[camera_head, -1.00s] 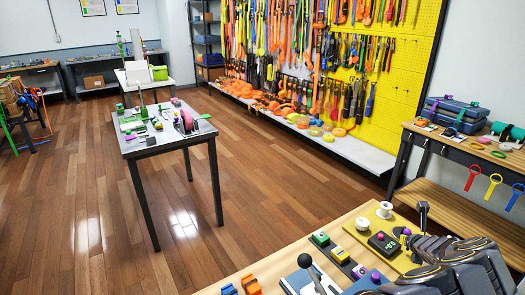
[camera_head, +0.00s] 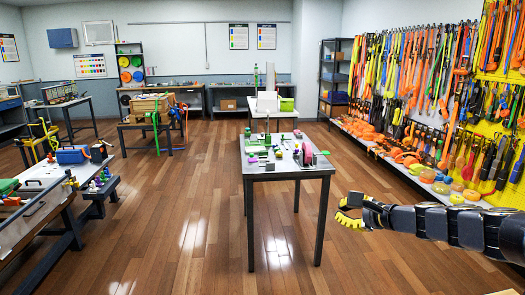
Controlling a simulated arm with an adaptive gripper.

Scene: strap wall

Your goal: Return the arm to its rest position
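My gripper (camera_head: 343,209) is at the right of the head view, at the end of my dark arm, which reaches in from the right edge. Its two yellow-and-black fingers point left and stand apart with nothing visible between them. It appears in front of the wood floor, to the right of the small table, and touches nothing that I can see. No marker of a rest position shows.
A small table (camera_head: 258,170) with green and pink items stands in the middle. A workbench (camera_head: 40,215) is at the left. Bare floor (camera_head: 160,235) lies between.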

